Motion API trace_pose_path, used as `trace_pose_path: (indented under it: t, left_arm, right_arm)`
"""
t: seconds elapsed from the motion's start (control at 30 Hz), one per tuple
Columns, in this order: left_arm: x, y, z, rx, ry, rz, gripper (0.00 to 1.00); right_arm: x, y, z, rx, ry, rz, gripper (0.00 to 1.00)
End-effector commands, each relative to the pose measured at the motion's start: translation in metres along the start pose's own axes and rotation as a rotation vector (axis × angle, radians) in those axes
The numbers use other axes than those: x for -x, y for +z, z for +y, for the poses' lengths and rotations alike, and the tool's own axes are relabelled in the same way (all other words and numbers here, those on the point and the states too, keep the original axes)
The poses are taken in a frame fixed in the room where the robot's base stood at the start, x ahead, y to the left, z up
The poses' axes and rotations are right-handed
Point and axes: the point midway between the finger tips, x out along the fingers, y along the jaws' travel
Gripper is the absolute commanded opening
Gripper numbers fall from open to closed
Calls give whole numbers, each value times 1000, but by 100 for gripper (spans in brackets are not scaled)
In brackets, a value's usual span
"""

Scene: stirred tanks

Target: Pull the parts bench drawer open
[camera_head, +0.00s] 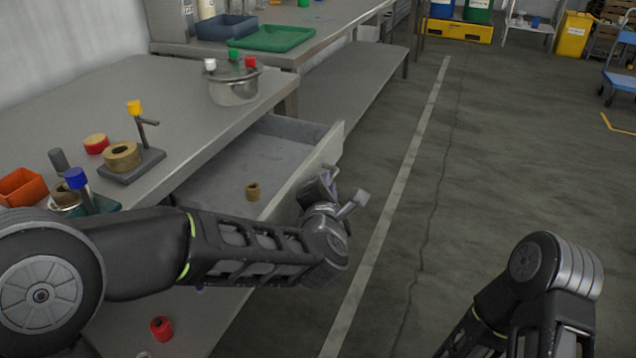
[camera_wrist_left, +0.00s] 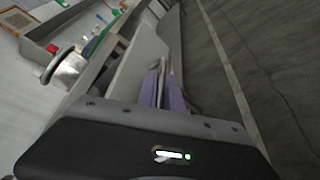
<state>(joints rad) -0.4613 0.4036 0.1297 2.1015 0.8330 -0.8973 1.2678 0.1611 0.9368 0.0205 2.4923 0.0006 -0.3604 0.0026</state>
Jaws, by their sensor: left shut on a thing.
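The parts bench drawer (camera_head: 308,170) stands well out from under the grey bench top (camera_head: 185,100), so its inside shows. A small tan ring-shaped part (camera_head: 253,190) sits on the drawer floor. My left gripper (camera_head: 327,178) is at the outer side of the drawer front, shut on the drawer handle (camera_head: 331,168). In the left wrist view, the purple fingers (camera_wrist_left: 163,88) are close together beside the pale drawer front (camera_wrist_left: 138,62). The handle is mostly hidden between them. My left forearm covers the near part of the drawer. My right gripper is out of view.
A steel pot (camera_head: 233,88) with coloured knobs stands on the bench, with a tan roll (camera_head: 122,157) on a stand nearer. A red part (camera_head: 161,328) lies low, below my left arm. The floor (camera_head: 520,150) right of the drawer is clear.

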Motion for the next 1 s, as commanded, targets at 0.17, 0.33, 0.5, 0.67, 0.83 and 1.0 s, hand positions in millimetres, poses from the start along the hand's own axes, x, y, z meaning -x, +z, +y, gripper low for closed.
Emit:
trace_pose_path:
  t: [0.17,0.33,0.5,0.67,0.83,1.0]
  left_arm:
    - [0,-1,-1,0,-3,2,0]
    - [0,-1,-1,0,-2,1,20]
    - [0,-1,0,0,-1,1,20]
    - [3,0,0,0,0,0,20]
    - [20,1,1,0,0,-2,20]
    - [49,1,1,-1,-1,-2,20]
  right_arm:
    - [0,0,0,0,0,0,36]
    - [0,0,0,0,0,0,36]
    - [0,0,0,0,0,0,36]
    - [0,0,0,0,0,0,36]
    - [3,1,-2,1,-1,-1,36]
    - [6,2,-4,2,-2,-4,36]
